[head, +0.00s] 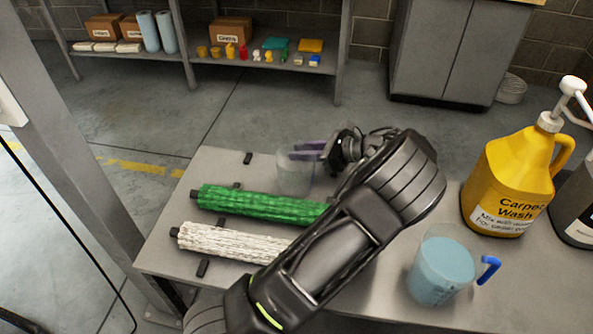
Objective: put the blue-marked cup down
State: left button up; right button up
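A clear, pale cup (294,179) is upright at the far left part of the grey table, behind the green roller. No blue mark shows on it at this size. My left gripper (301,150) reaches in from the right, its two purple fingers level with the cup's upper part and overlapping it. I cannot tell whether the fingers press on the cup or stand apart from it, nor whether its base touches the table. A see-through measuring cup (440,272) with a blue handle and light blue contents stands at the front right. My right gripper is out of view.
A green roller (255,205) and a white roller (230,240) lie on the grey table (215,165), partly behind my arm. A yellow Carpet Wash jug (505,185) and a dark bottle (577,205) stand at the right. Shelves (265,70) hold small items behind.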

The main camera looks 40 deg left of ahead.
pick_arm(q)
jog(key=shift+c, duration=0.2)
grip_shut()
dwell(1.2)
